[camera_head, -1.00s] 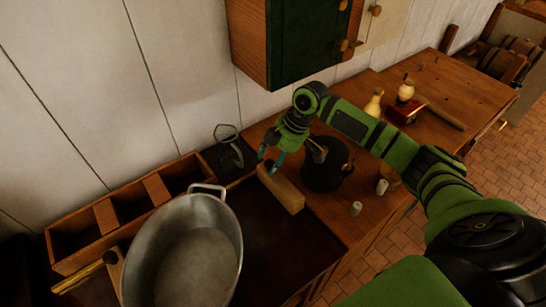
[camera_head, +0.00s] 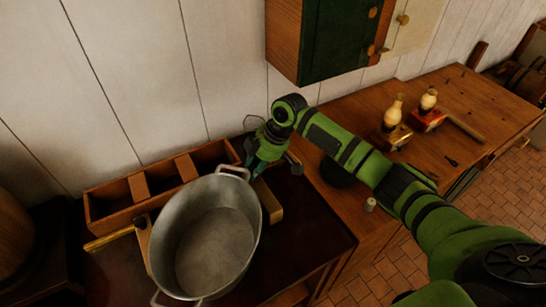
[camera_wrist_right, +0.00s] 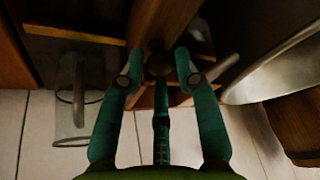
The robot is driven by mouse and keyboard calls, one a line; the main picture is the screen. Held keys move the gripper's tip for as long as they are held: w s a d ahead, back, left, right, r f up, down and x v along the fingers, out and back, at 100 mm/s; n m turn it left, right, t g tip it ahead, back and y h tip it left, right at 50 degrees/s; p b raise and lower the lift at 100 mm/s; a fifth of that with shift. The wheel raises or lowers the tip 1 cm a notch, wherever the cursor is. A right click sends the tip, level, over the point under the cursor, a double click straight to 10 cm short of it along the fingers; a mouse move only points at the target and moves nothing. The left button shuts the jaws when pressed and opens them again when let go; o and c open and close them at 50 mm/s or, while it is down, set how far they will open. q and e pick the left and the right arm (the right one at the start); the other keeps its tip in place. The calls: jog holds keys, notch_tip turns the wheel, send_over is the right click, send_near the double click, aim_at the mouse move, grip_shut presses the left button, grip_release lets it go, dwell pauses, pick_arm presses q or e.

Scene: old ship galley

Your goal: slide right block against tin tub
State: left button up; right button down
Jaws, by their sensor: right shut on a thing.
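The tin tub (camera_head: 247,255), a grey oval metal basin with loop handles, stands on the dark stove top. The right block (camera_head: 272,206), plain wood, is at its right side, partly hidden by my right gripper and the tub rim. They look touching or nearly so; the contact is hidden. My right gripper (camera_head: 256,171) reaches down to the block's far end. In the right wrist view its fingers (camera_wrist_right: 157,76) close around a dark knob (camera_wrist_right: 157,62) at the block; the tub (camera_wrist_right: 285,72) is on the right. My left gripper is not in view.
A second wooden block (camera_head: 143,243) and a brass rail (camera_head: 106,241) are left of the tub. A wooden compartment box (camera_head: 112,222) stands behind it. A glass vessel (camera_wrist_right: 72,105) is beside the gripper. A dark pot (camera_head: 337,173) sits under my right arm.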

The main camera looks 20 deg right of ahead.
jog(key=shift+d+f, duration=0.2)
jog(key=shift+d, duration=0.2)
jog(key=shift+s, duration=0.1)
jog(key=c, duration=0.9)
grip_release()
jog(key=shift+c, duration=0.2)
jog(key=shift+r, duration=0.2)
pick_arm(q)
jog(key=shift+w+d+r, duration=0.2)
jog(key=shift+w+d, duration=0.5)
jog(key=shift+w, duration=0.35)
pick_arm(e)
jog(key=v, duration=1.1)
jog(key=shift+r, duration=0.35)
jog(key=shift+s+d, duration=0.1)
jog(key=shift+d, duration=0.05)
jog(key=shift+c, duration=0.4)
